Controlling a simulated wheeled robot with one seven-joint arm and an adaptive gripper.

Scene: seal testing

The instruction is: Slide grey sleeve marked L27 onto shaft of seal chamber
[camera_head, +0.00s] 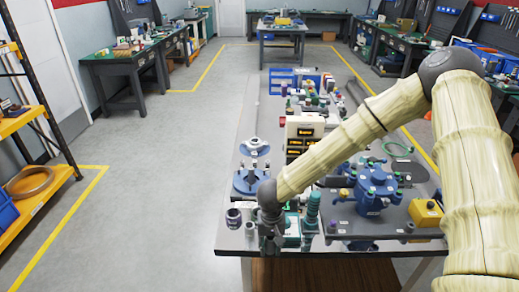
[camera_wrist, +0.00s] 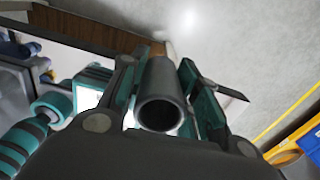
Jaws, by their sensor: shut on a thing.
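My gripper (camera_head: 270,243) is at the front left of the workbench in the head view. In the wrist view my gripper (camera_wrist: 158,82) is shut on a dark grey hollow sleeve (camera_wrist: 164,80), held between teal-lined fingers. The sleeve's open round end faces the wrist camera; no L27 mark is readable. I cannot tell for certain which is the seal chamber, and no shaft is clearly visible.
A yellow block (camera_head: 425,213) lies at the right. The bench's left front edge is near.

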